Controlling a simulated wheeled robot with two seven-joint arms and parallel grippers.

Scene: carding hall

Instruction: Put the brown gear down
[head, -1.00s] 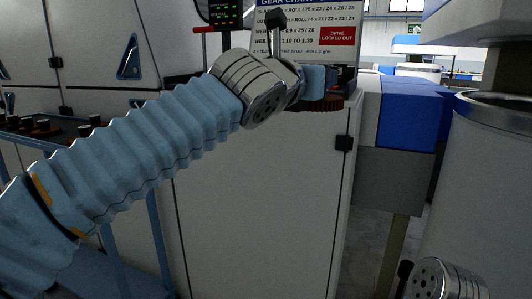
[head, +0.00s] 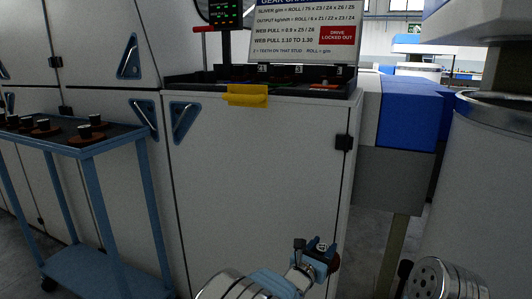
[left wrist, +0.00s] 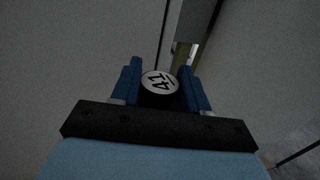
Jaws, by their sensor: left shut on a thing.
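My left gripper (head: 322,254) is low in front of the white machine cabinet, at the bottom of the head view. It is shut on the brown gear (head: 335,262), whose reddish-brown edge shows just beyond the fingers. In the left wrist view the blue fingers (left wrist: 165,88) sit on both sides of the gear's black hub (left wrist: 160,84), which has a white cap marked 41. The rest of the gear is hidden there. My right gripper is not seen; only part of my right arm shows at the bottom right.
A blue cart (head: 82,139) at the left carries several brown gears (head: 88,131) with black hubs. A dark tray (head: 215,86) with numbered places tops the cabinet (head: 255,170); a yellow cloth-like piece (head: 247,96) hangs over its front edge. A large grey can (head: 490,190) stands at the right.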

